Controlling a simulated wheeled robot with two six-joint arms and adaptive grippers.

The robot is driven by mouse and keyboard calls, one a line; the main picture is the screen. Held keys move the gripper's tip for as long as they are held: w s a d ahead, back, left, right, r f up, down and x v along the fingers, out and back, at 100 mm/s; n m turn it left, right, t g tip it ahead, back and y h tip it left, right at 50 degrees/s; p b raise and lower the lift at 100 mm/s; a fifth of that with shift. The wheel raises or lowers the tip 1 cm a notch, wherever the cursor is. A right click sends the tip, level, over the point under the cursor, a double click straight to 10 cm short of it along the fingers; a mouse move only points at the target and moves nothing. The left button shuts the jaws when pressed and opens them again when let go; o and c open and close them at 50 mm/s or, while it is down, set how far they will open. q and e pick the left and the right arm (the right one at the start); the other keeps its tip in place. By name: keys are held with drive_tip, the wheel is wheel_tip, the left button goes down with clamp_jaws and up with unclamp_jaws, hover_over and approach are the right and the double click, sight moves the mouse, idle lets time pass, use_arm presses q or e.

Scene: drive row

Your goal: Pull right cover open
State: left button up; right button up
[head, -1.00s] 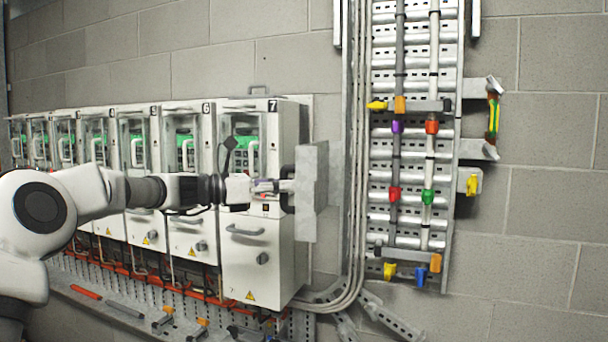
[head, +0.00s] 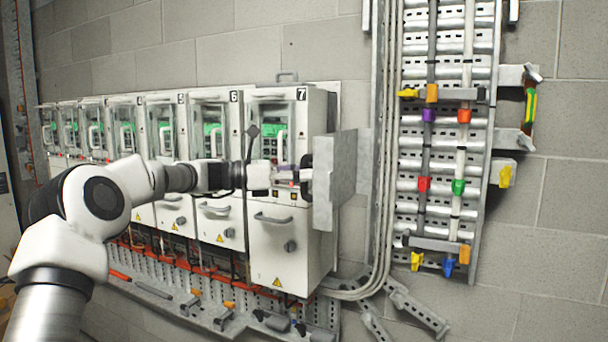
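The right cover is a grey metal plate (head: 337,180) just right of drive cabinet 7. It stands out from the wall at an angle, partly swung open, with a dark handle (head: 305,180) on its left side. My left gripper (head: 291,174) reaches across the front of cabinet 7 from the left. Its fingers are at the handle and appear closed on it; the exact contact is small and partly hidden. My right gripper is not in view.
White drive cabinets, including cabinet 7 (head: 266,240), line the wall behind my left arm. A cable rack (head: 445,130) with coloured clamps stands to the right. A perforated ledge (head: 200,305) with tools runs below the cabinets.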

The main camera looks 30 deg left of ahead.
use_arm(q)
drive_tip(key=v, duration=1.2)
drive_tip(key=shift+d, duration=0.15)
